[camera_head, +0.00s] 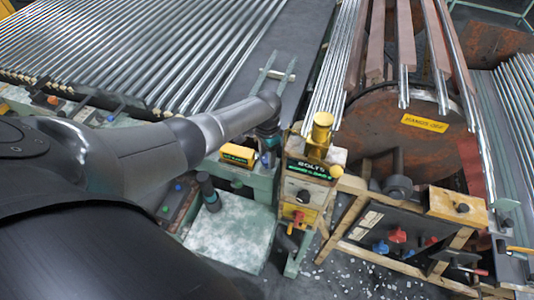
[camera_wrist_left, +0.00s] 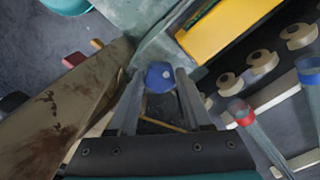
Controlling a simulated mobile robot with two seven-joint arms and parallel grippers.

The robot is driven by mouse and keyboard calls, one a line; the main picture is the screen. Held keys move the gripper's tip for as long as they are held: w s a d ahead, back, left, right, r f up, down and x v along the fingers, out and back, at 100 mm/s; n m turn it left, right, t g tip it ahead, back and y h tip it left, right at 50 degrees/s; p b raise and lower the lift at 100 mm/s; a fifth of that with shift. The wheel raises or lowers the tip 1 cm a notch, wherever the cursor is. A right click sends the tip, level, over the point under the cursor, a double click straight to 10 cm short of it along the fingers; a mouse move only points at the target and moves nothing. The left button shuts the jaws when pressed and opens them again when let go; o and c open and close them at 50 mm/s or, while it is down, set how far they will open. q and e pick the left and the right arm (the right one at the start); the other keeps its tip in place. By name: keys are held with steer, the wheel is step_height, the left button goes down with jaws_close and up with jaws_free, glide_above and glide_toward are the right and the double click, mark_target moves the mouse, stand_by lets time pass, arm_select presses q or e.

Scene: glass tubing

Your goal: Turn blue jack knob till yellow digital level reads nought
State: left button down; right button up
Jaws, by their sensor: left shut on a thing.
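The blue jack knob (camera_wrist_left: 160,76) sits between the two fingertips of my left gripper (camera_wrist_left: 160,80) in the left wrist view, and the fingers are shut on it. In the head view my left gripper (camera_head: 267,158) points down beside the yellow digital level (camera_head: 239,153), at its right; the knob is mostly hidden there. The level has a dark display with small green characters, too small to read. Its yellow body also shows in the left wrist view (camera_wrist_left: 222,28), just beyond the knob to the upper right. My right gripper is in neither view.
Glass tubes (camera_head: 150,45) lie in rows behind. A wooden-framed panel with red and blue knobs (camera_head: 398,236) is at the right. A pale green plate (camera_head: 225,235) lies in front.

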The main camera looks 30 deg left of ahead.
mark_target(267, 158)
arm_select(q)
steer(key=shift+n, duration=0.5)
steer(key=shift+c, duration=1.7)
jaws_free()
steer(key=shift+r, duration=0.1)
step_height(267, 158, up, 7)
steer(key=shift+f+p, duration=0.1)
steer(key=shift+p, duration=1.15)
step_height(267, 158, up, 8)
